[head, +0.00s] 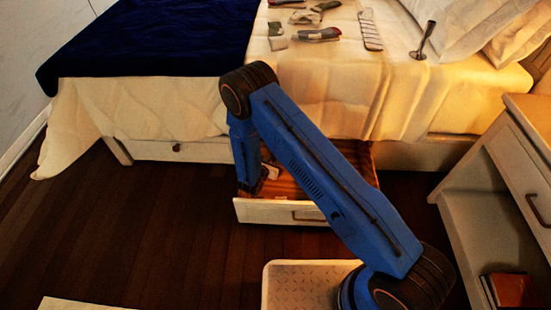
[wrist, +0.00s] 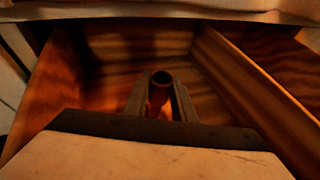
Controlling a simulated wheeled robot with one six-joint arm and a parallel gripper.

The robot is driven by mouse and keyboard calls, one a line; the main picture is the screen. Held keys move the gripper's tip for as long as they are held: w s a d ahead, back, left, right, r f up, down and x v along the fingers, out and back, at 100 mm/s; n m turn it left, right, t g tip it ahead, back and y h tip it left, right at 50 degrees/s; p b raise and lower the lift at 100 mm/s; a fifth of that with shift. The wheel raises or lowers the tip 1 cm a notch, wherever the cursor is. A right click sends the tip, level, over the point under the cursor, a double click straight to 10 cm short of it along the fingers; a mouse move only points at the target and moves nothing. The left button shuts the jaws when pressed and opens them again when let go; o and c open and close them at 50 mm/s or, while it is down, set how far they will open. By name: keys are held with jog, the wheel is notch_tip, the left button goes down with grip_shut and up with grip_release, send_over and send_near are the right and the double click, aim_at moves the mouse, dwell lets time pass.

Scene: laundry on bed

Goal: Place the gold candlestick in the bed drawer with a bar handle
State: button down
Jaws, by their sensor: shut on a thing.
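The bed drawer with a bar handle (head: 270,212) is pulled open below the bed, in the middle of the head view. Its wooden inside also shows in the wrist view (wrist: 55,85). My gripper (wrist: 161,90) is inside the open drawer, pointing down into it. It is shut on an upright coppery-gold tube with a hollow round top, which looks like the gold candlestick (wrist: 159,92). The tube's lower end is hidden, so I cannot tell whether it touches the drawer floor. In the head view, my arm hides part of the drawer and the candlestick.
A closed bed drawer with a round knob (head: 176,148) is at the left. A nightstand (head: 465,190) stands at the right. The dark floor at the left is mostly clear.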

jog(key=shift+f, duration=0.15)
jog(key=c, duration=1.5)
grip_release()
jog(key=shift+r, duration=0.2)
jog(key=v, duration=1.2)
